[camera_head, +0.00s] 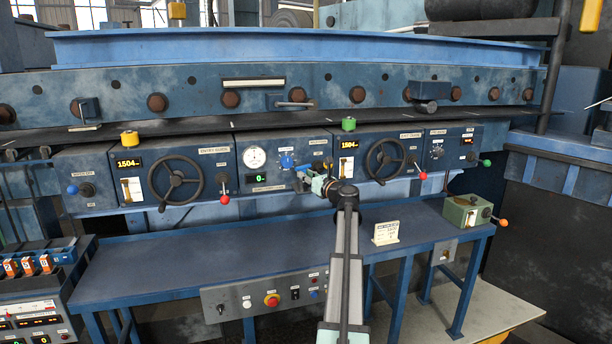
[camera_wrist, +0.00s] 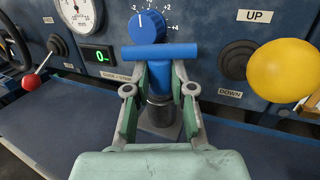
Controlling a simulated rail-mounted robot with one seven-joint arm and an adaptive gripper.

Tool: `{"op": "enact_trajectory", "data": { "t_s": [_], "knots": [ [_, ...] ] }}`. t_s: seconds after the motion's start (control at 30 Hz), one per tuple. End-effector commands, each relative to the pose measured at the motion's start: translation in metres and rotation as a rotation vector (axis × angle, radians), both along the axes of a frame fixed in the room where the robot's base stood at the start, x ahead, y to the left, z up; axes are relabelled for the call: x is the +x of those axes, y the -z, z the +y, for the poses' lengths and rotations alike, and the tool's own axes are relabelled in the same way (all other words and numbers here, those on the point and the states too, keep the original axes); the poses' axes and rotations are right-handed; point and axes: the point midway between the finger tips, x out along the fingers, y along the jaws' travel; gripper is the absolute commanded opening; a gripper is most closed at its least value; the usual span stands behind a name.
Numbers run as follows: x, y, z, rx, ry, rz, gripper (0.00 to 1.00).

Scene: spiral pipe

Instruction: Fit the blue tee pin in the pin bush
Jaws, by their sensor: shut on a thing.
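The blue tee pin (camera_wrist: 161,52) is in the wrist view, with its crossbar level and its shank pointing down between my fingers. My gripper (camera_wrist: 160,78) is shut on the shank just below the crossbar. The pin bush (camera_wrist: 159,112) is a dark metal cylinder on a grey bracket, directly below the shank and in line with it. The fingers and the angle hide how far the shank is inside the bush, if at all.
A blue dial (camera_wrist: 150,28) sits on the panel just behind the crossbar. A yellow ball knob (camera_wrist: 285,70) is close on the right and a red knob (camera_wrist: 36,84) on the left. The blue bench (camera_head: 200,262) below is mostly clear, with a small sign (camera_head: 386,233).

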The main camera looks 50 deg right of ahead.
Motion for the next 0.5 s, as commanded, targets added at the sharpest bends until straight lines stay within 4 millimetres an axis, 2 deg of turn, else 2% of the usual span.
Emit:
{"op": "enact_trajectory", "data": {
  "t_s": [0.07,0.1,0.17,0.5],
  "knots": [
    [-0.0001,0.0023,0.0,0.0,0.0,0.0,0.0],
    [0.0,0.0019,0.0,0.0,0.0,0.0,0.3],
    [-0.0001,0.0015,0.0,0.0,0.0,0.0,0.52],
    [-0.0013,0.0019,0.0004,0.0,0.0,0.0,0.53]
  ]
}}
